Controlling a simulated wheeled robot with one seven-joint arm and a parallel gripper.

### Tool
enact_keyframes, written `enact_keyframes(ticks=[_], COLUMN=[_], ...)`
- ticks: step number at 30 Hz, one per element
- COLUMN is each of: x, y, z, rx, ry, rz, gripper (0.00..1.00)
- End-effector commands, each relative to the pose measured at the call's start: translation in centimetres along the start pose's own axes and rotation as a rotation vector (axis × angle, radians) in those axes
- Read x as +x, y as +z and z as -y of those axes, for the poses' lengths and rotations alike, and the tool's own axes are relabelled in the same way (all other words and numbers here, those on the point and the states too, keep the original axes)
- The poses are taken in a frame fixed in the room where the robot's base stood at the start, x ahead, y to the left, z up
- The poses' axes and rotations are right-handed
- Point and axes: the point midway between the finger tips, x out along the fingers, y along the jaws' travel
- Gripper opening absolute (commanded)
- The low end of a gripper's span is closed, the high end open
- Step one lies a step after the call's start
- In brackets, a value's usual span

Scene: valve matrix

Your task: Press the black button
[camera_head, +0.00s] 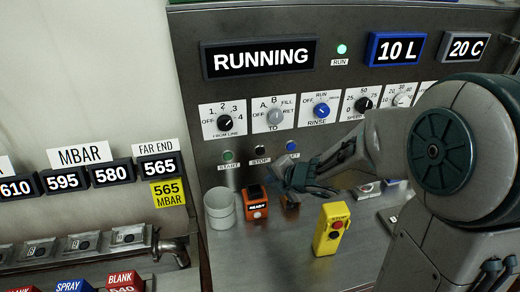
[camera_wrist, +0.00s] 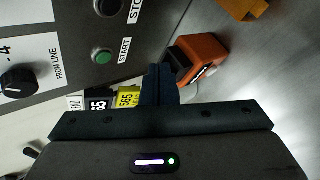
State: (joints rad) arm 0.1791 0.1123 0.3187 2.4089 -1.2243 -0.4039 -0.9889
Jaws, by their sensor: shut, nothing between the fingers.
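The black button (camera_head: 260,151) sits on the grey panel above a STOP label, between the green START button (camera_head: 228,155) and a blue button (camera_head: 291,146). In the wrist view the black button (camera_wrist: 107,6) is cut by the top edge, above the green START button (camera_wrist: 102,57). My gripper (camera_head: 283,178) is in front of the panel, below and right of the black button in the head view, apart from it. In the wrist view its fingers (camera_wrist: 160,82) are together and empty.
An orange READY box (camera_head: 257,205), a white container (camera_head: 219,208) and a yellow pendant (camera_head: 331,232) with a red button stand on the metal counter close below my gripper. Rotary knobs (camera_head: 224,122) line the panel above. The display (camera_head: 260,58) reads RUNNING; the RUN lamp (camera_head: 342,49) glows green.

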Motion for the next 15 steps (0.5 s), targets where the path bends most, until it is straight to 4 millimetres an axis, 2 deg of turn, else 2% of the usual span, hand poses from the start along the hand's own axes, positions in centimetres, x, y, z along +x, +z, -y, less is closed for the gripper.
enact_keyframes(ticks=[8, 15], x=[0.0, 1.6], y=[0.4, 1.3], z=[0.1, -1.1], rx=[0.005, 0.004], ry=[-0.001, 0.000], rz=[0.005, 0.001], gripper=[0.00, 0.00])
